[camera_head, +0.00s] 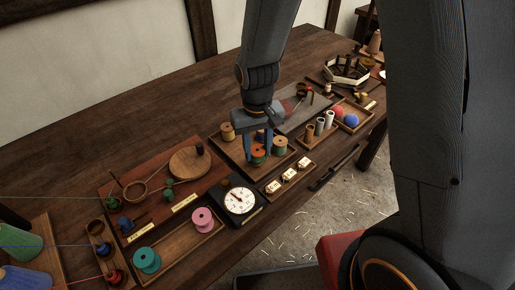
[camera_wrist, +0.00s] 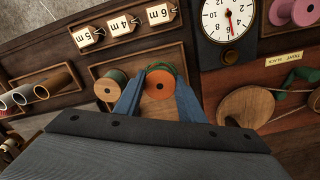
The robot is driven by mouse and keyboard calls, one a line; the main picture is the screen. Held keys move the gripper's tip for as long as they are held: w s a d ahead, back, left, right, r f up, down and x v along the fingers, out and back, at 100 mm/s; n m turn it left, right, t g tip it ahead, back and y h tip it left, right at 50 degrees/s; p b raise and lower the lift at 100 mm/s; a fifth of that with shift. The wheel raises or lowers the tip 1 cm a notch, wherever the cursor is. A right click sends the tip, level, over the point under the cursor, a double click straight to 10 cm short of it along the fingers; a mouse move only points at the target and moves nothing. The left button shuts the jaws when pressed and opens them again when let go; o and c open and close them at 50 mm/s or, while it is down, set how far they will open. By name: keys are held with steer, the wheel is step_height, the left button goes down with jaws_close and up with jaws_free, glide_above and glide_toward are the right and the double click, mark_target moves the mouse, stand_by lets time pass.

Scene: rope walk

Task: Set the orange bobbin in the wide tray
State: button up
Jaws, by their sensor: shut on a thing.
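My gripper (camera_head: 258,151) is shut on the orange bobbin (camera_wrist: 158,84), which sits between the blue fingertips in the wrist view. In the head view the orange bobbin (camera_head: 259,152) shows between the fingers, over or in a wide wooden tray (camera_head: 226,149); I cannot tell whether it touches the floor of the tray. Something green shows right by the bobbin, partly hidden by it. The tray also holds a tan spool (camera_head: 228,131) and a green-wound spool (camera_head: 280,147). The green-wound spool is beside my left finger in the wrist view (camera_wrist: 113,84).
A dial clock (camera_head: 239,201) and a tray of numbered tags (camera_head: 289,175) lie close in front. Another tray (camera_head: 178,241) holds pink and teal bobbins. A board with a round wooden disc (camera_head: 190,161) is at left. Small tubes (camera_head: 319,127) stand at right.

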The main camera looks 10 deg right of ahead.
steer(key=shift+f, duration=0.1)
steer(key=shift+f+b, duration=0.4)
steer(key=shift+f, duration=0.4)
steer(key=shift+f, duration=0.1)
stand_by(0.4)
steer(key=o, duration=0.9)
steer(key=shift+o, duration=0.4)
steer(key=o, duration=0.3)
step_height(320, 180, up, 8)
steer(key=p, duration=0.7)
